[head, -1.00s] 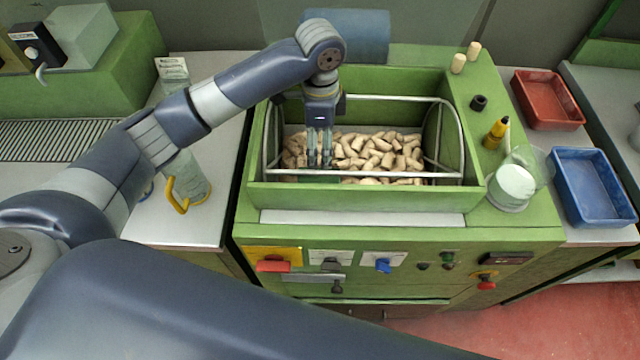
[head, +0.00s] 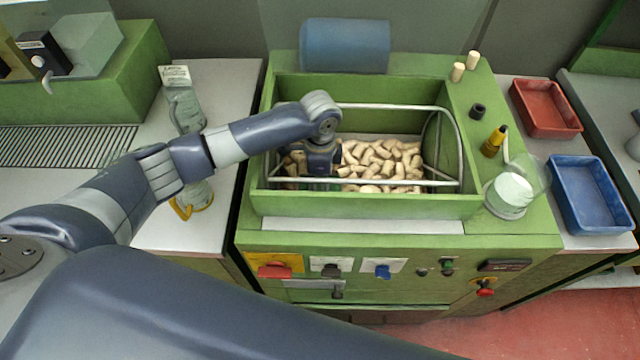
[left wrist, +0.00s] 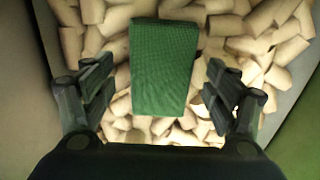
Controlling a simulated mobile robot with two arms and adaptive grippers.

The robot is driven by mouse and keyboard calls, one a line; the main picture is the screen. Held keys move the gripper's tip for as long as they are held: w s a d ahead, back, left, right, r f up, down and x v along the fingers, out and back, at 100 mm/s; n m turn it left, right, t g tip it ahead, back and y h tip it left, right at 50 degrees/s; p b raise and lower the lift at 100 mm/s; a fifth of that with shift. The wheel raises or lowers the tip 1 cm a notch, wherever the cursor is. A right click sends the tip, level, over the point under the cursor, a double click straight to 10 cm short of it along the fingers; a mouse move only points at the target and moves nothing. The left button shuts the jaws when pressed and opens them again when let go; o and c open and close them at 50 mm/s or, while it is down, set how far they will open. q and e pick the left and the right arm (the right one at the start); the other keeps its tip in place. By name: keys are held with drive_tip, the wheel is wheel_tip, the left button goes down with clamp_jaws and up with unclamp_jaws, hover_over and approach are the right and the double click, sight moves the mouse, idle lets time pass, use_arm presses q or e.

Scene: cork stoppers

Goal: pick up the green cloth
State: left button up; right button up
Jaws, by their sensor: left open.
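The green cloth (left wrist: 163,66) lies on the cork stoppers inside the machine's bin, seen in the left wrist view as a folded, textured rectangle. In the head view only a sliver of green shows below my gripper; the arm and the bin's front hide most of it. My left gripper (left wrist: 158,98) is open, with one finger on each side of the cloth and a gap to both. In the head view my left gripper (head: 318,180) reaches down into the bin at its left part. My right gripper is not in view.
Cork stoppers (head: 385,160) fill the bin floor. A metal rail frame (head: 400,107) runs around inside the green bin (head: 370,205). A white-filled jar (head: 512,190), a yellow bottle (head: 494,142) and two corks stand on the right ledge. Blue (head: 592,222) and red trays lie further right.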

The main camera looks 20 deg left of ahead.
use_arm(q)
drive_tip(key=c, duration=1.1)
drive_tip(key=shift+o, duration=0.2)
